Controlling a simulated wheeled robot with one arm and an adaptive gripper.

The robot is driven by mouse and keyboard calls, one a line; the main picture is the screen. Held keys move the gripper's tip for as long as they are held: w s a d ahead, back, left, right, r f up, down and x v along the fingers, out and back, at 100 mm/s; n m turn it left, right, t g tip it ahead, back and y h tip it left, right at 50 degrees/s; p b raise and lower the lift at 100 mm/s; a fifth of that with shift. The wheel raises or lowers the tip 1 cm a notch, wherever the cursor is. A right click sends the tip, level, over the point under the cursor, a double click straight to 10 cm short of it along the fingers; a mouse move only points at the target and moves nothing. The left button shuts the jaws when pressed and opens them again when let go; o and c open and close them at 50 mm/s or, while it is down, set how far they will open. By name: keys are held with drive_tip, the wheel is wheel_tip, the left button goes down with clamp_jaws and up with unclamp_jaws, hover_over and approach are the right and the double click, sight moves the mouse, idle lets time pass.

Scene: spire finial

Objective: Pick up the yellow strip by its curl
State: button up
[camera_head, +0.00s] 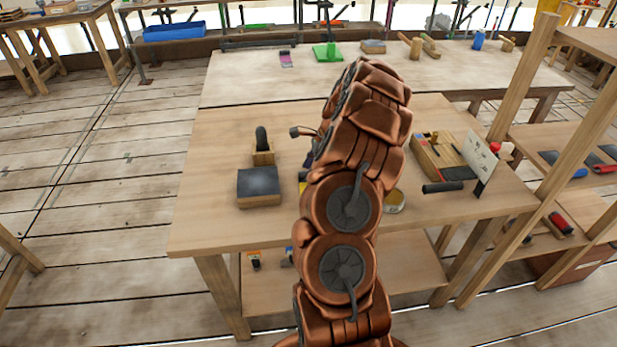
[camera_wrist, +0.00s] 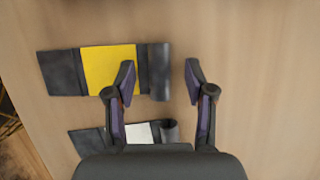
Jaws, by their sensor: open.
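The yellow strip is a dark band with a yellow patch (camera_wrist: 107,68), lying flat on the table in the wrist view. Its curl (camera_wrist: 159,72) is the rolled dark right end. My gripper (camera_wrist: 160,74) is open, its two fingers on either side of the curl. The left fingertip covers part of the strip by the yellow patch's right edge; the right fingertip is over bare wood. I cannot tell the fingers' height above the table. In the head view my arm hides most of the strip; only a small yellow bit (camera_head: 302,187) shows.
A similar strip with a white patch (camera_wrist: 139,132) and a curled right end lies just below, partly behind my gripper. On the workbench (camera_head: 225,225) are a dark-topped block (camera_head: 259,187) at left and a wooden tool box (camera_head: 440,158) at right. Bare wood lies right of the strips.

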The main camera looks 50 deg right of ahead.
drive_tip(key=shift+f, duration=0.1)
clamp_jaws()
idle(0.4)
